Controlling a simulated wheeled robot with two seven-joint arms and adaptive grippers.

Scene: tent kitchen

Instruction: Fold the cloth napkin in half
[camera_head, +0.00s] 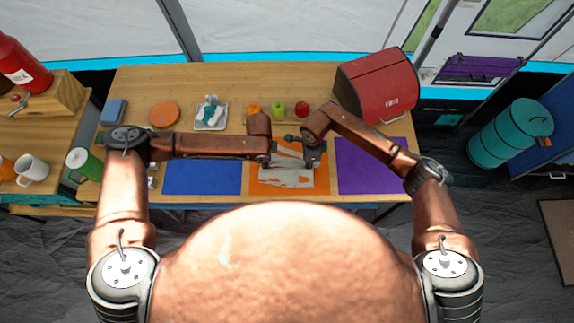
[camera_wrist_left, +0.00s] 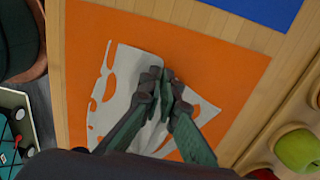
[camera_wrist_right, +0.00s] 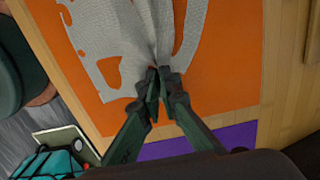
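The cloth napkin (camera_head: 288,178) is pale grey with irregular orange patches and lies on the orange mat (camera_head: 262,186). It also shows in the left wrist view (camera_wrist_left: 118,90) and the right wrist view (camera_wrist_right: 110,40). My left gripper (camera_wrist_left: 166,76) is closed on the cloth, which bunches into a ridge at its fingertips. My right gripper (camera_wrist_right: 158,74) is closed at another part of the napkin, with gathered cloth running into its fingertips. In the head view, both grippers are over the far part of the napkin, left and right; the arms partly hide it.
A blue mat (camera_head: 203,176) lies left of the orange one, a purple mat (camera_head: 370,165) right. Behind are a tray (camera_head: 211,124), a green apple (camera_head: 278,109), a red apple (camera_head: 302,109) and a red bread box (camera_head: 378,85). The blue and purple mats are largely clear.

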